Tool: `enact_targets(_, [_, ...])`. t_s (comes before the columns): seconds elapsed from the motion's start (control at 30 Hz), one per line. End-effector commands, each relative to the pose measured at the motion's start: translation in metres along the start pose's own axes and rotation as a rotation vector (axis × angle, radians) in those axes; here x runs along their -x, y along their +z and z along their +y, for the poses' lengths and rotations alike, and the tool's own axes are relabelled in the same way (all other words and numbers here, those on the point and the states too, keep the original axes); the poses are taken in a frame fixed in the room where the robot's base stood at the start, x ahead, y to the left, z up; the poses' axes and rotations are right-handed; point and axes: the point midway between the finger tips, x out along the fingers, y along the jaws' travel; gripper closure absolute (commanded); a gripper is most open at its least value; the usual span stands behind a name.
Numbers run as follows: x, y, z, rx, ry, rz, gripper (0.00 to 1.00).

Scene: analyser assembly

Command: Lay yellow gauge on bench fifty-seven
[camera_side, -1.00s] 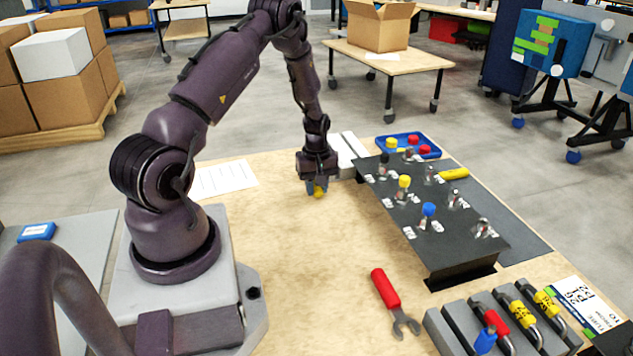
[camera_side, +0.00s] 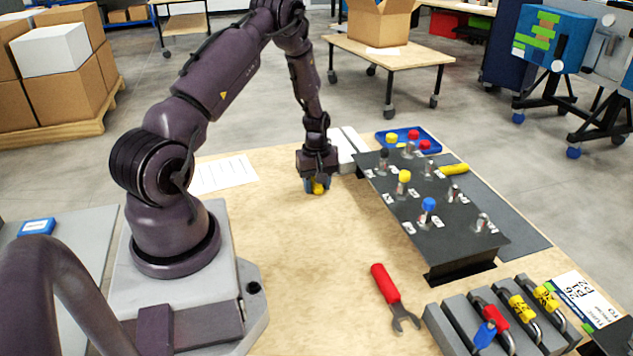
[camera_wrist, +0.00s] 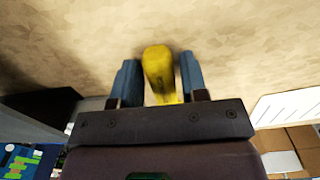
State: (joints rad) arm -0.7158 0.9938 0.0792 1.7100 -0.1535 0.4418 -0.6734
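The yellow gauge (camera_side: 319,188) is at the bench top, directly under my gripper (camera_side: 317,186), on the left side of the black board. In the wrist view the yellow gauge (camera_wrist: 158,68) stands between the two blue fingers of my gripper (camera_wrist: 159,82). A narrow gap shows beside the gauge on the left, and a thinner one near its upper right, so the fingers look open around it. The bench (camera_side: 300,260) is a tan wooden top. Whether the gauge's lower end touches the bench is hidden by the fingers.
A black board (camera_side: 445,238) with several capped posts stands to the right. A red-handled wrench (camera_side: 385,284) and a grey padlock rack (camera_side: 455,327) are in front. The bench middle is clear.

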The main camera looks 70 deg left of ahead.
Motion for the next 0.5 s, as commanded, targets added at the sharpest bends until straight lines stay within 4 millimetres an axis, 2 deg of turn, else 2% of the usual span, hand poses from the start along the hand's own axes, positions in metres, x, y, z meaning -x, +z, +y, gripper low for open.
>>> enact_targets(0.03, [0.000, 0.000, 0.000, 0.000, 0.000, 0.000, 0.48])
enact_targets(0.07, [0.000, 0.000, 0.000, 0.000, 0.000, 0.000, 0.44])
enact_targets(0.33, [0.001, 0.000, 0.000, -0.001, -0.001, 0.000, 0.44])
enact_targets(0.5, [0.017, -0.001, 0.001, -0.001, 0.002, 0.003, 0.44])
